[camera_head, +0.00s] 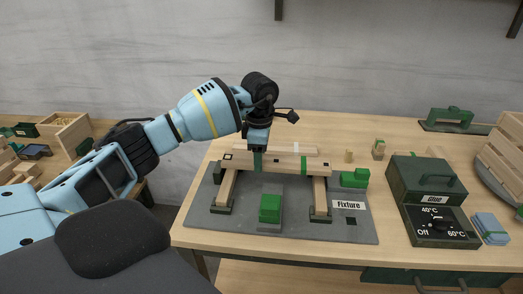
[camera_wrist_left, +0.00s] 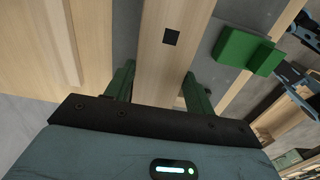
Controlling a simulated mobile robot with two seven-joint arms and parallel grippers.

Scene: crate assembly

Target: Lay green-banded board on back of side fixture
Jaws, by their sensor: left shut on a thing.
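The green-banded board (camera_head: 280,164) is a long pale wooden board with a green band near its right end and a small dark square near its left end. It lies crosswise over the back part of the side fixture (camera_head: 350,232), a grey plate labelled "Fixture" with two wooden rails. My left gripper (camera_head: 257,160) points down and is shut on the board left of its middle. In the left wrist view the board (camera_wrist_left: 165,65) runs between the two green fingers (camera_wrist_left: 160,92). Whether the board touches the rails is hard to tell. My right gripper is not in view.
Green blocks (camera_head: 270,208) stand at the plate's front and right (camera_head: 355,179). The glue box (camera_head: 425,190), a blue stack (camera_head: 490,228) and a wooden crate (camera_head: 508,150) are to the right.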

